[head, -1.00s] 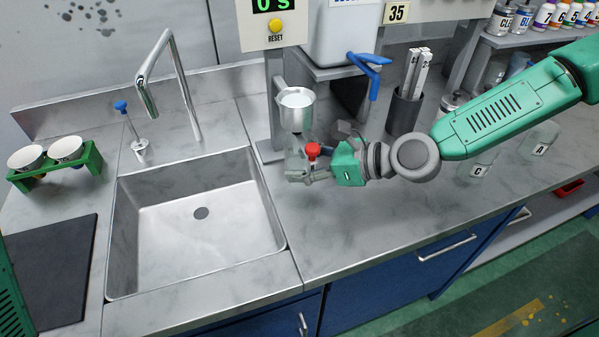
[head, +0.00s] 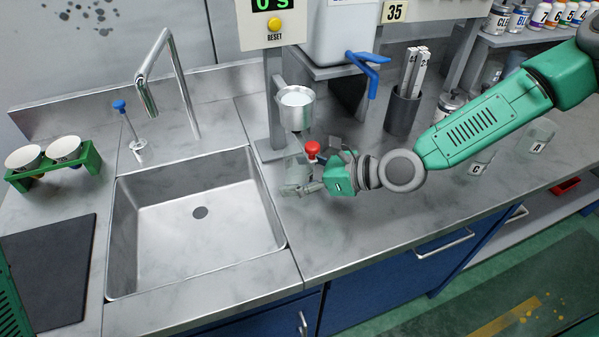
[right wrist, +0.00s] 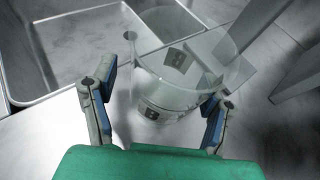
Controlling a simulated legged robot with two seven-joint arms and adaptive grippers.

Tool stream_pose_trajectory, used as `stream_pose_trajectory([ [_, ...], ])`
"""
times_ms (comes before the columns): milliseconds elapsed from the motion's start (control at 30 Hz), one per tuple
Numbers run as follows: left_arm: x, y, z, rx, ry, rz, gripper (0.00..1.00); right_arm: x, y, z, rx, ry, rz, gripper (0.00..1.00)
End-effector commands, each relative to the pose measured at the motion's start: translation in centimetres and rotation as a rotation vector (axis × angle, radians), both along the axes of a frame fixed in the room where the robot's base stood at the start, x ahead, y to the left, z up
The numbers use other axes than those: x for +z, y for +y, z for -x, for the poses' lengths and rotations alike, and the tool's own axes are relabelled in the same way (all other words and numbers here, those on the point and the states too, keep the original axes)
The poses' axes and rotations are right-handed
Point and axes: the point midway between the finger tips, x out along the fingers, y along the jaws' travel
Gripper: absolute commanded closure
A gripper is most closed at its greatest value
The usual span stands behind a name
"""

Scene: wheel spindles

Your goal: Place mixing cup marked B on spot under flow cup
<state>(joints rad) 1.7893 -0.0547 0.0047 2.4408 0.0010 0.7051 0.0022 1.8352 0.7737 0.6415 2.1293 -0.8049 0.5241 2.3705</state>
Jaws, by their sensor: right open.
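The mixing cup marked B (head: 295,172) is clear and stands upright on the counter, below the metal flow cup (head: 296,110) in the head view. Its B label shows in the right wrist view, where the clear cup (right wrist: 180,98) stands just ahead of my fingers. My right gripper (head: 322,168) is open, to the right of the cup. In the right wrist view its fingers (right wrist: 172,85) are spread wide, with the cup beyond and between them. Whether a finger touches the cup is unclear. The spot under the cup cannot be made out. My left gripper is out of view.
A red knob (head: 312,150) shows close to my right gripper. The flow cup's stand (head: 270,135) rises behind. The sink (head: 195,245) lies to the left. Clear cups marked C (head: 476,169) and A (head: 537,147) stand to the right. The front counter is free.

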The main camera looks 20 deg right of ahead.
Motion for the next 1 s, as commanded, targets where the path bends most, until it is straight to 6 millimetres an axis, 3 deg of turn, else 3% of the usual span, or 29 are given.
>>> stream_pose_trajectory([
  [167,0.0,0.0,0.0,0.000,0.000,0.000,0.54,0.4,-0.9,0.4,-0.005,0.000,-0.002,0.31],
  [700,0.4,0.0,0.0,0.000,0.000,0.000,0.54,4.1,-7.3,5.8,-0.006,-0.001,-0.001,0.31],
  [1000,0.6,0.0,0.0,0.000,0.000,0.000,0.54,4.6,-8.6,6.9,-0.002,0.001,-0.001,0.31],
])
